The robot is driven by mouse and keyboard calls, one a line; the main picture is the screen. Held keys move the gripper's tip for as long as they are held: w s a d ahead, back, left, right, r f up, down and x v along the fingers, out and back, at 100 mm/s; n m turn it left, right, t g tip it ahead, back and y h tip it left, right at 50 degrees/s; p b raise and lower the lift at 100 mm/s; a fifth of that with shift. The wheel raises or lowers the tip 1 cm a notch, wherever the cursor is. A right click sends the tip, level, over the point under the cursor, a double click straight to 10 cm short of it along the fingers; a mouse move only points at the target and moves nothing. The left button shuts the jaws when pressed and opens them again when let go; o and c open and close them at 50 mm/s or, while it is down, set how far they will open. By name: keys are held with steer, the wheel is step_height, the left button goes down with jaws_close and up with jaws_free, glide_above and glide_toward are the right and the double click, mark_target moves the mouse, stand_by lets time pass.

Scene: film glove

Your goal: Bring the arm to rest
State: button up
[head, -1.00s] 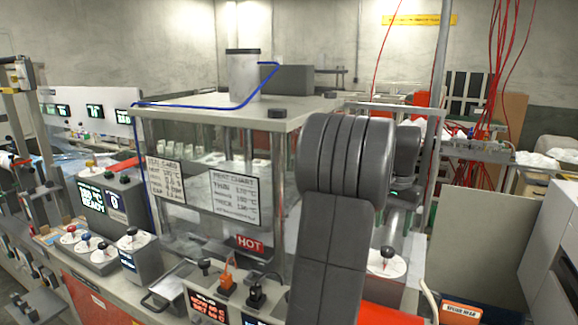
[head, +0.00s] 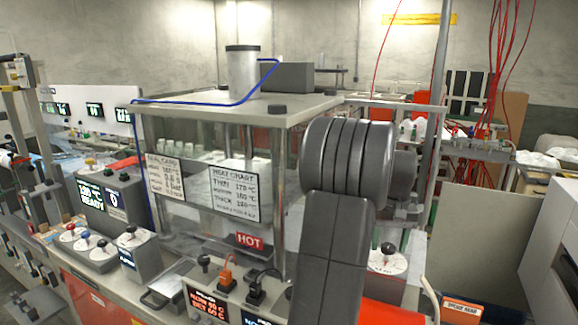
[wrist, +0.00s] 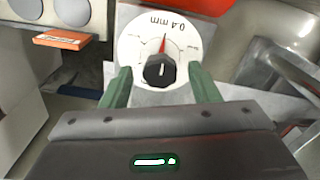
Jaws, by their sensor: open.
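My arm rises in the middle of the head view, in front of the press machine, and its links hide part of the bench behind. My gripper shows in the wrist view (wrist: 160,88) with two green fingers spread apart and nothing between them that it holds. Beyond the fingertips is a white dial (wrist: 185,42) with a black knob and a red pointer, marked 0.4 mm. In the head view a white dial (head: 386,262) stands just right of my arm.
The press (head: 270,112) with a HOT sign (head: 249,241) stands close left of my arm. Plugs with cords (head: 256,286) sit in front of it. A grey panel (head: 487,240) stands at the right. Red cables (head: 490,80) hang at the back right.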

steer(key=n+b, duration=0.3)
steer(key=n, duration=0.3)
steer(key=shift+f, duration=0.15)
step_height(320, 180, up, 6)
steer(key=shift+r, duration=0.15)
stand_by(0.4)
